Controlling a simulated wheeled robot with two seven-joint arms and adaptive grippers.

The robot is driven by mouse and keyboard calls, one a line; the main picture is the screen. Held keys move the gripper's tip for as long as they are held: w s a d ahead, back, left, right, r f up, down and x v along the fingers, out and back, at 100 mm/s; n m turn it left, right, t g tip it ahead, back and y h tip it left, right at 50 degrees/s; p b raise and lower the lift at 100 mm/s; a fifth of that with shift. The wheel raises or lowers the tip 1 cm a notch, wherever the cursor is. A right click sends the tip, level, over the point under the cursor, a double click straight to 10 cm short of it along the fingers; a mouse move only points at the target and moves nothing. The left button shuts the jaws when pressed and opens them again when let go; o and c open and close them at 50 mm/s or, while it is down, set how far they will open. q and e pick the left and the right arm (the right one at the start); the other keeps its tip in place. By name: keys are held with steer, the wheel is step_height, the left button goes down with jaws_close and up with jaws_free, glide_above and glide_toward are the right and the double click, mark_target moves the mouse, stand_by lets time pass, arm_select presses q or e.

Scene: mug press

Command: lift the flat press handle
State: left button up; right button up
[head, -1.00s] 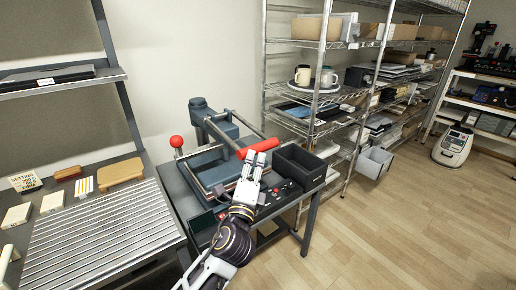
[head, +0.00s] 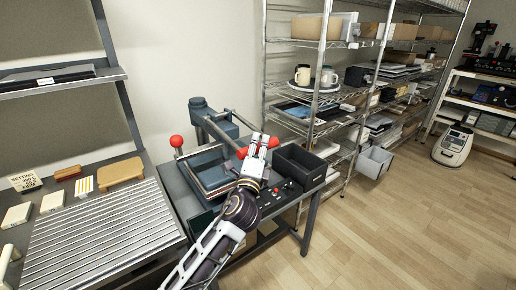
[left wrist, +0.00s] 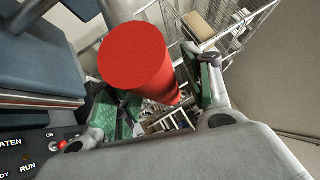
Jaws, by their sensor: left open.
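The flat press (head: 207,172) stands on a dark bench, with two metal bars leading to a red cylindrical handle (head: 273,142). The handle appears low, near the front of the press. My left gripper (head: 260,142) is over the handle and hides its middle; red shows on both sides. In the left wrist view the red handle (left wrist: 136,55) looms large, in line with the gap between the open, green-padded fingers of my left gripper (left wrist: 165,100). I cannot tell whether they touch it. My right gripper is not in view.
A black open bin (head: 300,165) stands just right of the handle. A red ball knob (head: 176,141) rises at the press's left. A wire rack (head: 330,90) with mugs is behind at right; a ribbed table (head: 100,235) is at left.

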arm_select(q)
steer(key=c, duration=0.4)
jaws_close()
steer(key=shift+r, duration=0.1)
